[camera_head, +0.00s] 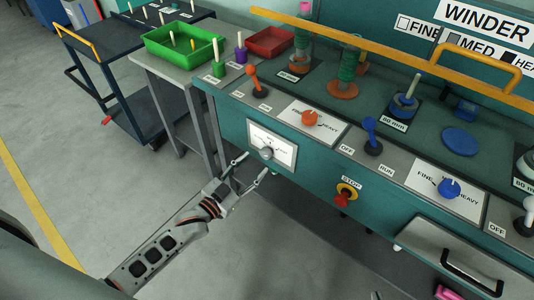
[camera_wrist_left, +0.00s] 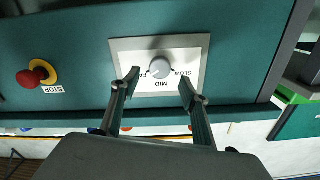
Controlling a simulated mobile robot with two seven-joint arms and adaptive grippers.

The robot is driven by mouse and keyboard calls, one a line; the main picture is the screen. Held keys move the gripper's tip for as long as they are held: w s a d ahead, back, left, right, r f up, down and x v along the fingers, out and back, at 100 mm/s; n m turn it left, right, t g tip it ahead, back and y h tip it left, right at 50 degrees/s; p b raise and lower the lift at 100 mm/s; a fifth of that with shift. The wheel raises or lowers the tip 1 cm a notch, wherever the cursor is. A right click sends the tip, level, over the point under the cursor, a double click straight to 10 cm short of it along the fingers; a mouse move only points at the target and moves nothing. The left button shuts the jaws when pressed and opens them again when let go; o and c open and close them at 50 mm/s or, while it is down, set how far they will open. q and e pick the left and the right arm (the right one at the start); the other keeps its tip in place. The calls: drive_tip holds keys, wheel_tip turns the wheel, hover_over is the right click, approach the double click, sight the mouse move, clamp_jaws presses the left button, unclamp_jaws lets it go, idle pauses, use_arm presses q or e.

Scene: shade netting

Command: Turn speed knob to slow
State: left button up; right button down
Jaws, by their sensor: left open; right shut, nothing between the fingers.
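The speed knob (camera_head: 267,153) is a round grey dial on a white plate (camera_head: 286,149) on the teal machine's front panel. In the left wrist view the knob (camera_wrist_left: 159,67) sits between and just beyond my fingers. SLOW reads on the plate to its right and MID below it; the left part is partly hidden by a finger. A pale mark on the knob seems to point to the lower left. My left gripper (camera_head: 255,165) is open, with one finger to each side of the knob, apparently not touching it. My right gripper is not clearly in view.
A red stop button (camera_head: 343,195) on a yellow base sits right of the plate. An orange knob (camera_head: 310,118), an orange lever (camera_head: 255,80) and a blue lever (camera_head: 371,130) stand on the top panel. A drawer handle (camera_head: 472,271) juts out at lower right.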

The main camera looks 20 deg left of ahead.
sight(264, 156)
use_arm(q)
drive_tip(key=shift+b+x, duration=0.45)
drive_tip(key=shift+x, duration=2.7)
drive_tip(key=shift+f, duration=0.1)
drive_tip(key=c, duration=1.1)
